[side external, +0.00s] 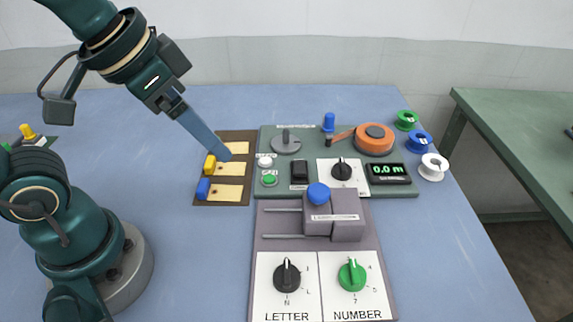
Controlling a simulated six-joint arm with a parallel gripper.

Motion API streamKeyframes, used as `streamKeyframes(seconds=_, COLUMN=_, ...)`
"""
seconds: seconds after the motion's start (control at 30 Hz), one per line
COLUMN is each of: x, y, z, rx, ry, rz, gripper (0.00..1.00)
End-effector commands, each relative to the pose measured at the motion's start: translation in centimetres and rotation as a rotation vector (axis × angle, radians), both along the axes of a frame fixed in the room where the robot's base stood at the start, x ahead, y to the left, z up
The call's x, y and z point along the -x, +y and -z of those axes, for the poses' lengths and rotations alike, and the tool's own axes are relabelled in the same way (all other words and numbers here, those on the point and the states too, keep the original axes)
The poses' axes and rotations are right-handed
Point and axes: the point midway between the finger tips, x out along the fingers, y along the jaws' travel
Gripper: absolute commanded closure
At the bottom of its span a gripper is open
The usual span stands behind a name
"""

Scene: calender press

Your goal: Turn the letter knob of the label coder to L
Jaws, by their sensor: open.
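The label coder is a mauve unit (262,222) at the front middle of the blue table. Its black letter knob (287,278) sits on a white plate (266,300) marked LETTER. The knob's white pointer faces roughly up, toward the back. An N shows below the knob; the small marks at its right are too small to read surely. My gripper (223,154) is up and left of the knob, over the brown board, well apart from it. Its long blue-grey fingers overlap in this view, so the gap between them is hidden. Nothing is seen held in it.
Beside the letter knob is a green number knob (352,276). Behind them stands a grey block with a blue ball handle (318,194). A green panel (310,128) with controls and an orange reel (375,137) lies behind. Spools (433,166) stand right.

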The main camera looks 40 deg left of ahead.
Motion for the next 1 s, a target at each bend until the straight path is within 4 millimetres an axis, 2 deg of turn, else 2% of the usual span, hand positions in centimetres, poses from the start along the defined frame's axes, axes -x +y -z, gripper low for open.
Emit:
streamKeyframes(seconds=0.17, x=-2.4, y=-3.8, z=1.0, rx=-0.030, ry=0.108, rz=0.179, gripper=0.19)
streamKeyframes(seconds=0.3, x=-3.4, y=-7.3, z=2.9, rx=-0.064, ry=0.194, rz=0.317, gripper=0.19)
streamKeyframes(seconds=0.5, x=-3.0, y=-12.0, z=7.0, rx=-0.124, ry=0.317, rz=0.492, gripper=0.19)
streamKeyframes(seconds=0.6, x=-2.1, y=-13.6, z=8.8, rx=-0.152, ry=0.367, rz=0.553, gripper=0.19)
streamKeyframes(seconds=0.8, x=-0.5, y=-14.7, z=11.1, rx=-0.188, ry=0.429, rz=0.615, gripper=0.19)
streamKeyframes(seconds=1.0, x=-0.3, y=-14.7, z=13.3, rx=-0.190, ry=0.431, rz=0.617, gripper=0.19)
